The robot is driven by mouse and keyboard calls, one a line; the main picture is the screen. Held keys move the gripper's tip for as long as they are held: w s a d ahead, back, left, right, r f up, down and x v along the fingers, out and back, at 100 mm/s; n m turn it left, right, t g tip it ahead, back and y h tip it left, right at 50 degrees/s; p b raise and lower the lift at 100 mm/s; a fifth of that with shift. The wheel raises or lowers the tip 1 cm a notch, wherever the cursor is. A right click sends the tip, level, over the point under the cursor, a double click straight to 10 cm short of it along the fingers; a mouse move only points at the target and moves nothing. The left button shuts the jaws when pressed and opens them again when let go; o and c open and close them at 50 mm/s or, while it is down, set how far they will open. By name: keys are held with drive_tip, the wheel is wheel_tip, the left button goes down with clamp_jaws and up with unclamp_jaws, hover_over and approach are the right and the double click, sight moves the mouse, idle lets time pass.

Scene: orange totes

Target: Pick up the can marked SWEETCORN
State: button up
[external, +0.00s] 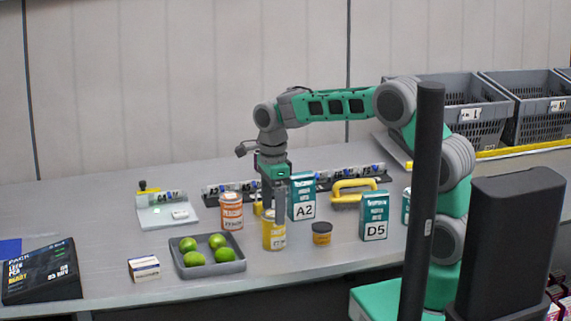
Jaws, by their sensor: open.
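A yellow can (274,238) stands upright on the grey table, near the middle. Its label is too small to read surely. An orange-red can (231,216) with a white label stands to its left; its lettering is also hard to make out. My gripper (273,206) points straight down with its jaws open. Its fingers overlap the top of the yellow can in this view; I cannot tell whether they are around it, above it or touching it.
A grey tray (211,271) with several green fruits sits left of the yellow can. A teal box marked A2 (302,198) stands close by, with a small dark jar (322,234) to the right.

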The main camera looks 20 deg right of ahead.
sight(273, 227)
wheel_tip(273, 227, down, 6)
drive_tip(key=shift+s+r+p, duration=0.1)
drive_tip(key=shift+p, duration=0.6)
clamp_jaws()
